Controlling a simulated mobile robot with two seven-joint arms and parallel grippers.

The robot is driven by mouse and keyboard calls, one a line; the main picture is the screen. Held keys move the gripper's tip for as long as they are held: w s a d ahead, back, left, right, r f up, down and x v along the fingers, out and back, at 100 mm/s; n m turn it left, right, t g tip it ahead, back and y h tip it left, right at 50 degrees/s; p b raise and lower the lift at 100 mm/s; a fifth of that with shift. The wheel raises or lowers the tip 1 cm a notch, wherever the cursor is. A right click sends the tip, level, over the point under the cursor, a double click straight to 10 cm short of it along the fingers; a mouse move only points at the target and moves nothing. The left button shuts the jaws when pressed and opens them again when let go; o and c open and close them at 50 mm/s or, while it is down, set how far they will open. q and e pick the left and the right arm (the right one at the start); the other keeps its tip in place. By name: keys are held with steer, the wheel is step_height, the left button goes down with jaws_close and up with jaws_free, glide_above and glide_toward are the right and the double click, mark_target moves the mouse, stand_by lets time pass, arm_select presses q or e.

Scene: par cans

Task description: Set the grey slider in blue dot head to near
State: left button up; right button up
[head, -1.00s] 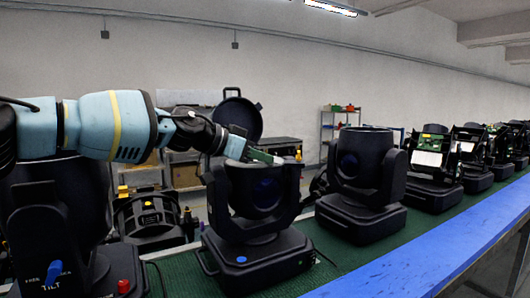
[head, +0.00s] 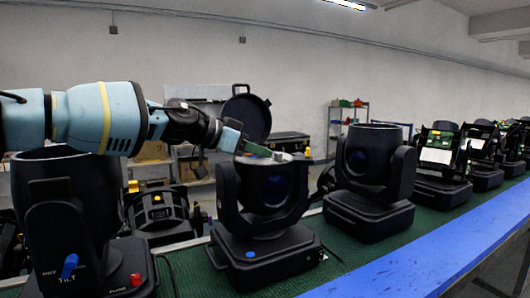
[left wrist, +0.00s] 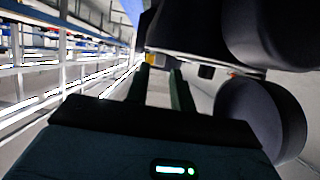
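The blue dot head (head: 258,229) is a black moving-head lamp standing on the green belt, with a blue dot (head: 250,254) on the front of its base. My left gripper (head: 272,154) is at the top rim of this head, its green-sided fingers reaching over the opening. In the left wrist view the two dark fingers (left wrist: 163,88) stand apart with a gap between them, beside dark rounded parts of a head. The grey slider cannot be clearly made out; the fingers and rim may hide it. My right gripper is not in view.
Another black head (head: 369,178) stands close on the right, and one with a blue lever (head: 69,265) and red knob stands at the left under my arm. Several open heads line the belt further right. A blue rail (head: 430,258) runs along the front edge.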

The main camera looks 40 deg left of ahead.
arm_select(q)
steer(key=v, duration=0.5)
steer(key=shift+w+f, duration=0.1)
stand_by(0.6)
